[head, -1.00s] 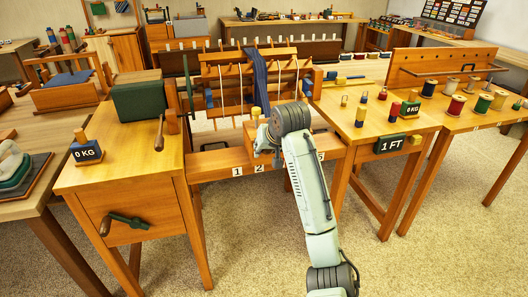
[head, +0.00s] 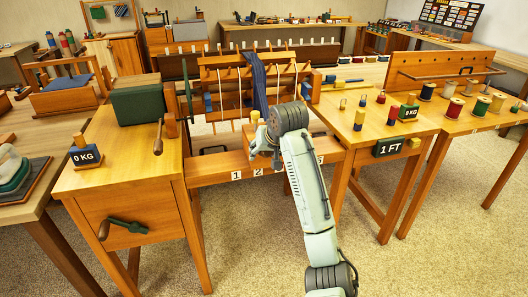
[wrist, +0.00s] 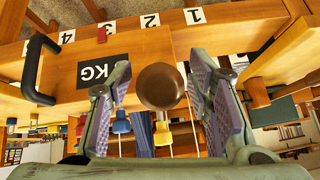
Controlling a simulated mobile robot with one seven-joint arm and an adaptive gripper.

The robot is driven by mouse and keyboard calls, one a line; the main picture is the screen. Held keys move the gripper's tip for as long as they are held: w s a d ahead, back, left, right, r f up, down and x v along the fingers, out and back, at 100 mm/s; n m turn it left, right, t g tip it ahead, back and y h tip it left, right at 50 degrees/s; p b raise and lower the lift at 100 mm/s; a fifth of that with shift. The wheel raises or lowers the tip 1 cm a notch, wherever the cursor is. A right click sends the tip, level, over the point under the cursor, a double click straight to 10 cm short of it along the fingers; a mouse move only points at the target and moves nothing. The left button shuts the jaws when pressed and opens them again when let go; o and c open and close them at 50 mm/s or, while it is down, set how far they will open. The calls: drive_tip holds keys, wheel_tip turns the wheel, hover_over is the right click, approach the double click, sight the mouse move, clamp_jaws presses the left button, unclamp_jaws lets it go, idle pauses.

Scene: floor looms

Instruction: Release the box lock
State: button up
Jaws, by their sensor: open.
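My gripper (wrist: 160,70) is open, and its two fingers stand on either side of a round brown knob (wrist: 160,88) in the wrist view. I cannot tell whether they touch it. The knob is in front of a wooden box (wrist: 150,46) with a black plate marked KG (wrist: 109,70) and a black handle (wrist: 38,68). In the head view my gripper (head: 264,146) is at the loom's front beam, and my arm hides much of the box. I cannot tell which part is the lock.
The numbered front beam (head: 210,172) runs below the loom, with a red marker (wrist: 102,34) at its numbers. A cabinet with a dark green block (head: 136,105) stands at left. A table with spools and a 1 FT plate (head: 389,148) is at right. Floor is free in front.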

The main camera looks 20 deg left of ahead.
drive_tip(key=v, duration=1.2)
drive_tip(key=shift+a, duration=0.15)
